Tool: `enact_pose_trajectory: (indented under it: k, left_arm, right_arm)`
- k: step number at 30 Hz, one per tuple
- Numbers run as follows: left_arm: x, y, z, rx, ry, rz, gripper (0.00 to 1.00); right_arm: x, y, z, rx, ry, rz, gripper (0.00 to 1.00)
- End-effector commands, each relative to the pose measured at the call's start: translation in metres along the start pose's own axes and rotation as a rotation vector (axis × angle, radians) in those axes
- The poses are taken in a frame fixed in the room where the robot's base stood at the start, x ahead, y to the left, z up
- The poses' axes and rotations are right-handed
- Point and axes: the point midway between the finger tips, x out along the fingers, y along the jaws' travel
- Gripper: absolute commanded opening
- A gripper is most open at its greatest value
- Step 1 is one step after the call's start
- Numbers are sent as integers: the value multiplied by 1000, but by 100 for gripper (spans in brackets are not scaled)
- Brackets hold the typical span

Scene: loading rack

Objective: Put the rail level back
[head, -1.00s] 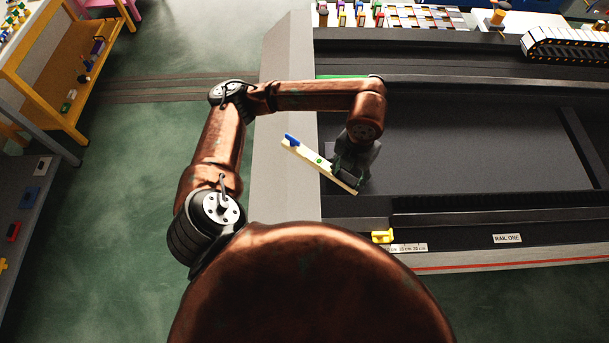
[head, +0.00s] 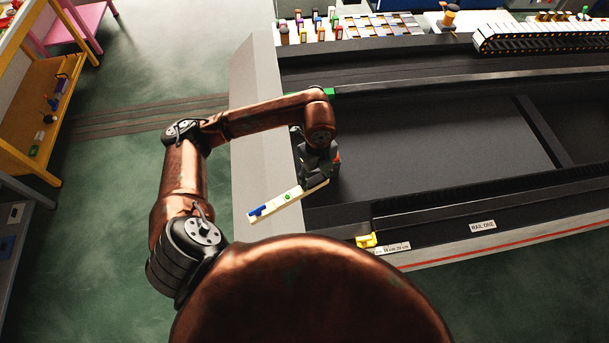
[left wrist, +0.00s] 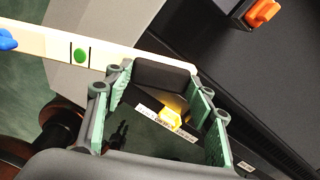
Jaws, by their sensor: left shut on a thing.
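The rail level (head: 272,208) is a long cream bar with a green round vial and a blue end. My left gripper (head: 318,181) is shut on it near its other end and holds it up in the air, over the edge of the grey side plate. In the left wrist view the level (left wrist: 110,52) runs from the upper left to the gripper (left wrist: 160,85), with its blue end at the left edge. Its held end is partly hidden by the green-padded fingers. My right gripper is not in view.
A yellow block (head: 366,240) sits on the near rail beside a printed scale label (head: 392,249). A "RAIL ONE" label (head: 482,226) is further right. An orange-and-black part (left wrist: 262,12) shows in the left wrist view. The dark bed (head: 430,140) is largely clear.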

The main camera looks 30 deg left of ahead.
Motion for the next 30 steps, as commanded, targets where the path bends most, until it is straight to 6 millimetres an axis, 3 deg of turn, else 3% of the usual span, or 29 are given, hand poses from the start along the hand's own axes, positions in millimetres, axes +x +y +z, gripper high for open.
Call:
enact_pose_trajectory:
  k: [3, 10, 17, 25, 30]
  left_arm:
    - [14, -5, 26, -5, 2, 4, 13]
    - [50, -12, 53, 0, 1, 0, 13]
    - [62, -15, 62, 1, 3, 0, 13]
    - [94, -16, 66, 2, 3, 0, 13]
    - [98, -16, 67, 3, 0, -1, 13]
  right_arm:
    - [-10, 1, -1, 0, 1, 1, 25]
    - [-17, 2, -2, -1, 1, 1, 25]
    - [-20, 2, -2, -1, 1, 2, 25]
    - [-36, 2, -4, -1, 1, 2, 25]
    - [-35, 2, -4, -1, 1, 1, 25]
